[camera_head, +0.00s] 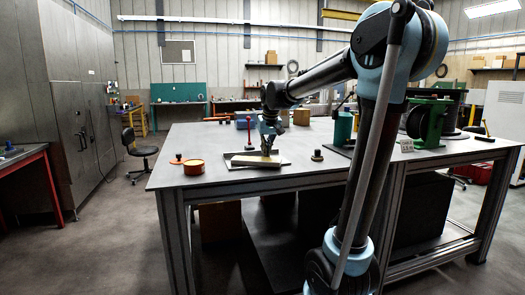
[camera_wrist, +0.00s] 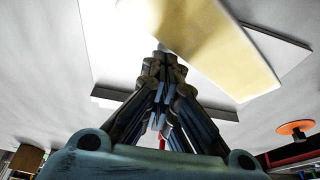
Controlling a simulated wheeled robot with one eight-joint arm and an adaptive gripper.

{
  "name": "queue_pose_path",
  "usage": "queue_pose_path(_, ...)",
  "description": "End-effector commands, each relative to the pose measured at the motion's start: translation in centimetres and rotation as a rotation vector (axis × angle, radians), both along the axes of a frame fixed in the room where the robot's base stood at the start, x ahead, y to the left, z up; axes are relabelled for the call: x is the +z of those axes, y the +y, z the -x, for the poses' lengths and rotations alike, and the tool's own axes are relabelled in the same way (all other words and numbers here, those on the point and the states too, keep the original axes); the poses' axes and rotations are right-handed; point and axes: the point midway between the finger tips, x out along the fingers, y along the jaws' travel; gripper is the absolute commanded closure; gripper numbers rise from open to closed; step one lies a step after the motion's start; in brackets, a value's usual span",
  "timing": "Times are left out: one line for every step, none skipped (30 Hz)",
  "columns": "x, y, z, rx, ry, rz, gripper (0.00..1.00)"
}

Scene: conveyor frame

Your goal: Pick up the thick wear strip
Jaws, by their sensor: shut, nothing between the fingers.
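A pale tan strip (camera_head: 257,161), probably the thick wear strip, lies on a thin light plate (camera_head: 284,159) on the grey worktable. In the wrist view the strip (camera_wrist: 222,45) runs diagonally across the upper right, over the white plate (camera_wrist: 108,50). My gripper (camera_head: 267,151) is at the strip's far side in the head view. In the wrist view its closed fingertips (camera_wrist: 165,54) meet just beside the strip's edge, with nothing between them. I cannot tell whether they touch the strip or the plate.
An orange round tin (camera_head: 193,167) and a small orange-based item (camera_head: 178,159) stand left of the strip. A small dark knob (camera_head: 317,155) stands to its right. The table's front left is clear.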

Motion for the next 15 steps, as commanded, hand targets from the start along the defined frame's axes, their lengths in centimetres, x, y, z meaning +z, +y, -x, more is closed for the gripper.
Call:
queue_pose_path(0.0, -0.2, 0.8, 0.000, 0.000, 0.000, 1.00)
queue_pose_path(0.0, -0.4, 1.3, 0.000, 0.000, 0.000, 1.00)
queue_pose_path(0.0, -0.5, 1.8, 0.000, 0.000, 0.000, 1.00)
queue_pose_path(0.0, -0.7, 2.2, 0.000, 0.000, 0.000, 1.00)
queue_pose_path(0.0, -0.8, 2.7, 0.000, 0.000, 0.000, 1.00)
queue_pose_path(0.0, -1.0, 3.2, 0.000, 0.000, 0.000, 1.00)
queue_pose_path(0.0, -1.1, 3.6, 0.000, 0.000, 0.000, 1.00)
queue_pose_path(0.0, -1.2, 4.1, 0.000, 0.000, 0.000, 1.00)
queue_pose_path(0.0, -1.4, 4.6, -0.001, 0.000, 0.000, 1.00)
queue_pose_path(0.0, -1.4, 4.7, -0.001, 0.000, 0.000, 1.00)
queue_pose_path(0.0, -1.4, 4.8, -0.001, 0.000, 0.000, 1.00)
queue_pose_path(0.0, -1.4, 4.7, -0.001, 0.000, 0.000, 1.00)
queue_pose_path(0.0, -1.4, 4.6, -0.001, 0.000, 0.000, 1.00)
queue_pose_path(0.0, -1.4, 4.6, -0.001, 0.000, 0.000, 1.00)
queue_pose_path(0.0, -1.4, 4.6, -0.001, 0.000, 0.000, 1.00)
